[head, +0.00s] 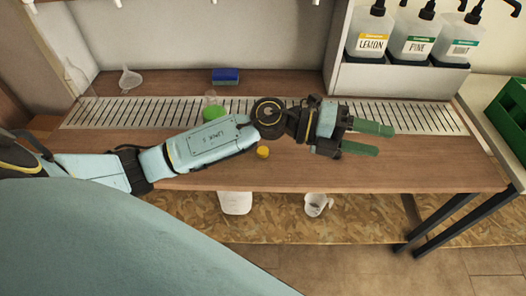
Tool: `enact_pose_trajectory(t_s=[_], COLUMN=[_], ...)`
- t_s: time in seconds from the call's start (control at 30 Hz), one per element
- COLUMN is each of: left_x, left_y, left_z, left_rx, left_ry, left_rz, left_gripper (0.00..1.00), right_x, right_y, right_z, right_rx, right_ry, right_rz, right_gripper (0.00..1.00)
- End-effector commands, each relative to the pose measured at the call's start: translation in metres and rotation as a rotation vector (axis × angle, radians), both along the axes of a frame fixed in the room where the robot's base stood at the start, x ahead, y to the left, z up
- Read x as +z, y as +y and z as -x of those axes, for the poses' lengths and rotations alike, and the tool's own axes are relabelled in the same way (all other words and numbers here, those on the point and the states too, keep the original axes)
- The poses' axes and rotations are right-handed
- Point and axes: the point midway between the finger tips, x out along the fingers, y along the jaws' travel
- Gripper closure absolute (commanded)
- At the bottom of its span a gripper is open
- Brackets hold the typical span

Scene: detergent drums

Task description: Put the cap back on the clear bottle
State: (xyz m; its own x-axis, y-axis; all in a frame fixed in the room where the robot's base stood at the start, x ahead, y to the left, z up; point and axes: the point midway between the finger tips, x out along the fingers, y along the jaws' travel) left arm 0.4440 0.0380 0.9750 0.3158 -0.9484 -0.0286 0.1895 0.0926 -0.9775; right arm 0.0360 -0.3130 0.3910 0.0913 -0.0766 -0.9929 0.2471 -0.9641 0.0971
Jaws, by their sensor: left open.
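A small yellow cap (263,152) lies on the wooden bench, just below my left forearm in the picture. A clear bottle (211,98) with green contents stands behind my left arm, which hides its lower part; its top appears uncapped, though it is small to tell. My left gripper (384,141) reaches out to the right over the bench, with its two green fingers apart and nothing visible between them. It is well to the right of the cap and the bottle. My right gripper is not in view.
A slotted metal drain strip (420,117) runs along the bench (430,178). A clear funnel (130,80) and a blue sponge (226,75) lie behind it. Pump bottles (370,35) stand on a rack at back right. A green crate (508,115) is far right. White containers (236,203) are below.

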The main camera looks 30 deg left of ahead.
Motion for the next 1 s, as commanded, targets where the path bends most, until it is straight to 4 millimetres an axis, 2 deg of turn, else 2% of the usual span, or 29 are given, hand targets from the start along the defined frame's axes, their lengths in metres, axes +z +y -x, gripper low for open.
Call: enact_pose_trajectory(t_s=[0.07,0.13,0.2,0.27,0.4,0.53,0.6,0.7,1.0], left_x=[-0.027,-0.053,-0.076,-0.089,-0.099,-0.093,-0.09,-0.087,-0.088], left_y=[0.011,0.033,0.066,0.1,0.18,0.233,0.249,0.26,0.26], left_z=[0.0,-0.001,-0.006,-0.012,-0.024,-0.028,-0.028,-0.028,-0.028], left_rx=[-0.117,-0.2,-0.261,-0.292,-0.308,-0.288,-0.279,-0.273,-0.274], left_ry=[-0.05,-0.062,-0.048,-0.022,0.079,0.171,0.206,0.228,0.23], left_rz=[-0.243,-0.464,-0.69,-0.874,-1.229,-1.432,-1.493,-1.531,-1.534], left_gripper=[0.43,0.43,0.43,0.43,0.43,0.43,0.43,0.43,0.43], right_x=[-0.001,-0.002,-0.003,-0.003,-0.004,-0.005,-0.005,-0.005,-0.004], right_y=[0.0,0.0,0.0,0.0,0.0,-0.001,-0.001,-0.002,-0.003], right_z=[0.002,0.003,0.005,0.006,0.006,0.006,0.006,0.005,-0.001], right_rx=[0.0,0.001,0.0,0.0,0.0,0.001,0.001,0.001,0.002], right_ry=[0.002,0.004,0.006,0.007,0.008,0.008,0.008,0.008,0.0], right_rz=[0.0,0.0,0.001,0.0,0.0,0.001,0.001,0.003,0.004], right_gripper=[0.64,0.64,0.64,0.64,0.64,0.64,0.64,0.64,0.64])
